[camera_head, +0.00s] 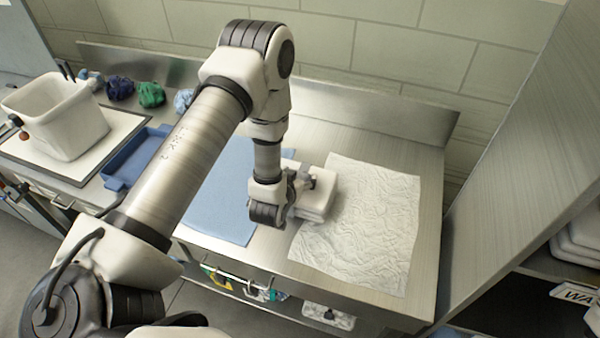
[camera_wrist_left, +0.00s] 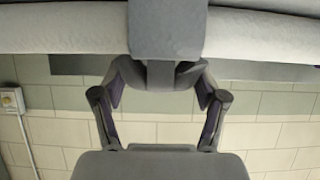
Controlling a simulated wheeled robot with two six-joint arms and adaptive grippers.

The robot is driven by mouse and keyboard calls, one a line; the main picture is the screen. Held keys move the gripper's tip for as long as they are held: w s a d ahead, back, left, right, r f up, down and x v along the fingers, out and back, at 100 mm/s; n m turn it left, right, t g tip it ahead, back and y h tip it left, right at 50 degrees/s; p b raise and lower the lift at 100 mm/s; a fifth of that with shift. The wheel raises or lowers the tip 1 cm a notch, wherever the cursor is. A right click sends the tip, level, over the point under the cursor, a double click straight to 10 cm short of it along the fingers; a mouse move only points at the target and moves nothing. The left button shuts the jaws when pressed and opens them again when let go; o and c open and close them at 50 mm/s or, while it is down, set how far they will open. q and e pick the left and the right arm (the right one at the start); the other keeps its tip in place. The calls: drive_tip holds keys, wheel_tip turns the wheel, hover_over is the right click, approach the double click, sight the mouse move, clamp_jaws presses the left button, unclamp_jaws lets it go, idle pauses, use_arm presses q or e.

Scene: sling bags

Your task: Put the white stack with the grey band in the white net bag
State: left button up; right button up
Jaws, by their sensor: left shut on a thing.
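The white stack (camera_head: 318,203) is at my left gripper (camera_head: 296,187), over the inner left edge of the wrinkled white sheet. In the left wrist view the white stack (camera_wrist_left: 60,36) spans the top of the picture, with the grey band (camera_wrist_left: 166,30) down its middle. My left gripper (camera_wrist_left: 160,75) is shut on the stack at the band. I cannot tell whether the stack still touches the counter. A white net-like bag (camera_head: 328,317) shows partly below the counter's front edge; its opening is not clear. My right gripper is not in view.
A wrinkled white sheet (camera_head: 375,225) and a blue mat (camera_head: 228,195) lie on the steel counter (camera_head: 428,215). A tall panel (camera_head: 520,150) bounds the right.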

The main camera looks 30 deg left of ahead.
use_arm(q)
drive_tip(key=shift+w+f, duration=0.25)
drive_tip(key=shift+w, duration=0.3)
drive_tip(key=shift+s+f, duration=0.2)
drive_tip(key=shift+s, duration=0.3)
drive_tip(key=shift+f+b, duration=0.4)
drive_tip(key=shift+b, duration=0.05)
drive_tip(key=o, duration=1.8)
drive_tip(key=shift+s+d, duration=0.1)
drive_tip(key=shift+s, duration=0.05)
drive_tip(key=shift+f, duration=0.1)
